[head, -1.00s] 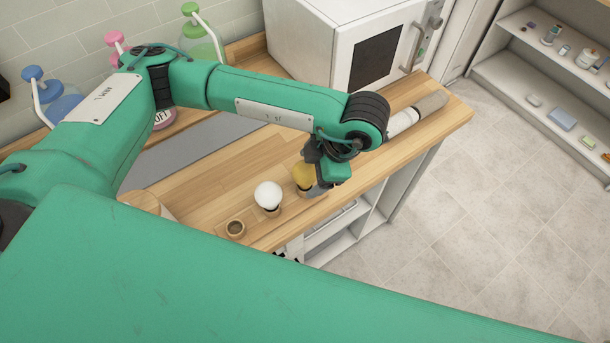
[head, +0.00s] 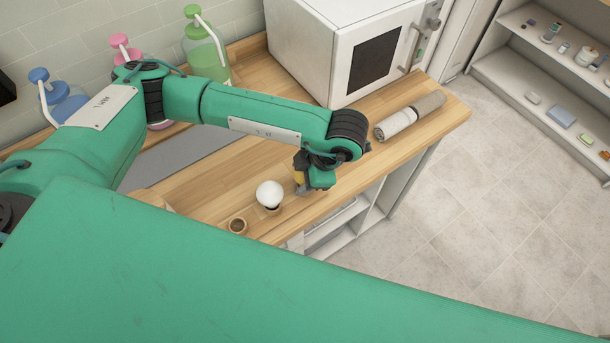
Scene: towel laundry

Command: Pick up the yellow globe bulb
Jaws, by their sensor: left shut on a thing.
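The yellow globe bulb (head: 298,178) shows only as a small yellow patch beside the dark fingers of my left gripper (head: 301,178). The gripper hides most of it. My left gripper is shut on the bulb, low over the front edge of the wooden counter. I cannot tell whether the bulb is clear of its holder. A white globe bulb (head: 269,194) stands in a small wooden holder just left of the gripper. My right gripper is not in view.
An empty round wooden holder (head: 237,226) stands left of the white bulb. A white microwave (head: 345,55) and a grey-and-white roll (head: 410,116) are behind and right on the wooden counter (head: 215,172). Pump bottles, one green (head: 208,55), stand along the wall. A shelf unit (head: 530,80) is far right.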

